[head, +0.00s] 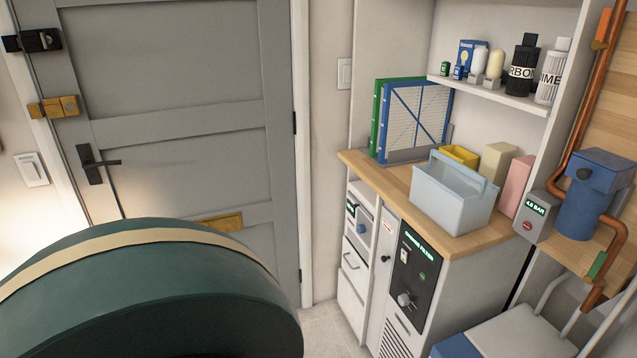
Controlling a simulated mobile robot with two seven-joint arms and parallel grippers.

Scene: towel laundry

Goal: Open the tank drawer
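A white cabinet stands under a wooden counter (372,167) right of the door. On its left part are a white drawer front (354,262) with a dark curved handle (351,262) and a plain white front (350,306) below it. Both look shut. I cannot tell which one is the tank drawer, as no label for it is readable. Above them is a compartment with a small display (351,208) and a blue round part (362,229). Neither of my grippers is in view.
A large rounded dark green thing with a cream band (150,300) fills the lower left. A black panel (412,275) with a knob is right of the drawers. A pale blue caddy (450,205) stands on the counter. A little floor (325,330) shows before the cabinet.

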